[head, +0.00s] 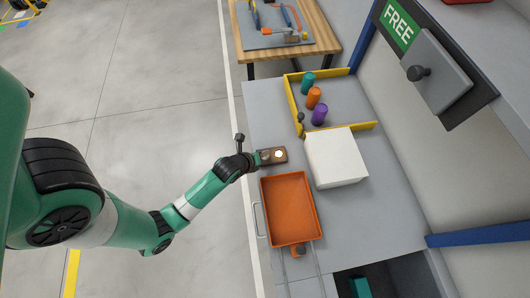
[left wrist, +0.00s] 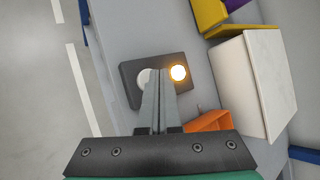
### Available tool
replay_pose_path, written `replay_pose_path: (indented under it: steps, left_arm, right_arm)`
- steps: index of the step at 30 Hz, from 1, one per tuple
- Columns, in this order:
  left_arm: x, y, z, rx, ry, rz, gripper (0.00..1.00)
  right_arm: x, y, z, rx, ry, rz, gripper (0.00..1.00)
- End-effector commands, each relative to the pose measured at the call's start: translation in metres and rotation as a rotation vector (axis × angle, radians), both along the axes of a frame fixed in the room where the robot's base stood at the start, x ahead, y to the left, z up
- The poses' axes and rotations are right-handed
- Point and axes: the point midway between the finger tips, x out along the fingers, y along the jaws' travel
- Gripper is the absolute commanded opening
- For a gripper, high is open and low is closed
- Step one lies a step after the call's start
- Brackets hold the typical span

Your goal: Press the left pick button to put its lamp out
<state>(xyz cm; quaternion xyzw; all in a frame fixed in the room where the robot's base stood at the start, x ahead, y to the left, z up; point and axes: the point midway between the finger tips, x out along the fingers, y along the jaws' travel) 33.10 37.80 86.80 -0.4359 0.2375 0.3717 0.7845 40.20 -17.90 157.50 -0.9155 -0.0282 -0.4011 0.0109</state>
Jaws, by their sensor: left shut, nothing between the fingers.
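A small dark box (head: 284,158) sits on the grey bench top near its left edge. It carries a round pale button (left wrist: 145,75) on the left and a glowing lamp (left wrist: 178,73) on the right. The lamp also shows lit in the head view (head: 279,153). My left gripper (head: 258,158) is shut and empty, at the left side of the box in the head view. In the left wrist view its fingertips (left wrist: 157,84) overlap the box just beside the button and partly cover it. I cannot tell whether they touch it.
An orange tray (head: 291,208) lies just in front of the box, and a white block (head: 336,157) stands to its right. Several coloured cylinders (head: 314,96) stand behind, inside a yellow rail (head: 291,98). A sign reading FREE (head: 398,27) hangs at the upper right.

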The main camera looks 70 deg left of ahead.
Motion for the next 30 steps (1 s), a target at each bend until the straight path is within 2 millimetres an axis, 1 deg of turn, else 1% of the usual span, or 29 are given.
replay_pose_path:
  steps: [8, 16, 25, 30]
  left_arm:
    - [0.000, 0.000, -0.001, 0.000, 0.000, 0.000, 0.00]
    - [0.000, 0.000, -0.009, 0.000, 0.000, 0.000, 0.00]
    - [0.000, 0.000, -0.008, 0.000, 0.000, 0.000, 0.00]
    - [0.000, 0.000, -0.001, 0.000, 0.000, 0.000, 0.00]
  right_arm:
    - [0.000, 0.000, 0.000, 0.000, 0.000, 0.000, 0.00]
    - [0.000, 0.000, -0.004, 0.000, 0.000, 0.000, 0.00]
    - [0.000, 0.000, -0.002, 0.000, 0.000, 0.000, 0.00]
    - [0.000, 0.000, 0.007, 0.000, 0.000, 0.000, 0.00]
